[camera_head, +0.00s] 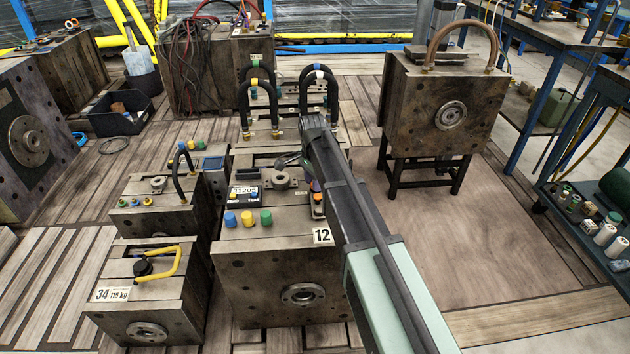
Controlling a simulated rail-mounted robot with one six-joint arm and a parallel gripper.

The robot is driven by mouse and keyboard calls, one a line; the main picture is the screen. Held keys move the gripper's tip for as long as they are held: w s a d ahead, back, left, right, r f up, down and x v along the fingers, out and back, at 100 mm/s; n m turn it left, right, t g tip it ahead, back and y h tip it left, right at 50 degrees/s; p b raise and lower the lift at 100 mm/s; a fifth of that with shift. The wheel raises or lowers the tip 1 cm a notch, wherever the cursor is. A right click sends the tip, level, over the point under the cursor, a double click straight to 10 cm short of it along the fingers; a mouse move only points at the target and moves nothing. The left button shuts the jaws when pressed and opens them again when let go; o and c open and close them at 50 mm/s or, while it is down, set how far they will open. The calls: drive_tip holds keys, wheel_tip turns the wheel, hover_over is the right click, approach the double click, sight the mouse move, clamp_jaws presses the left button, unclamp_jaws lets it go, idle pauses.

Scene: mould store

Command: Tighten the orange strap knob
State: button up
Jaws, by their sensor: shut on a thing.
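The orange strap knob (318,197) shows as a small orange patch on top of the mould marked 12 (270,262), near its right edge. My arm reaches in from the lower right and covers part of this spot. My gripper (313,184) points down at the knob and is shut on it. The fingertips are small and partly hidden behind my dark arm link, so the exact grip and the strap's run are hard to see.
Blue, yellow and green caps (248,218) stand on the mould's front left. A black box marked 1205 (244,195) lies behind them. Black hose loops (318,90) rise at the back. A smaller mould marked 34 (145,300) stands left.

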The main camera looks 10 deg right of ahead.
drive_tip(key=o, duration=0.9)
drive_tip(key=r+p, duration=1)
drive_tip(key=shift+w+a+r+p, duration=0.1)
drive_tip(key=shift+w+r+p, duration=0.2)
drive_tip(key=shift+r+p, duration=0.1)
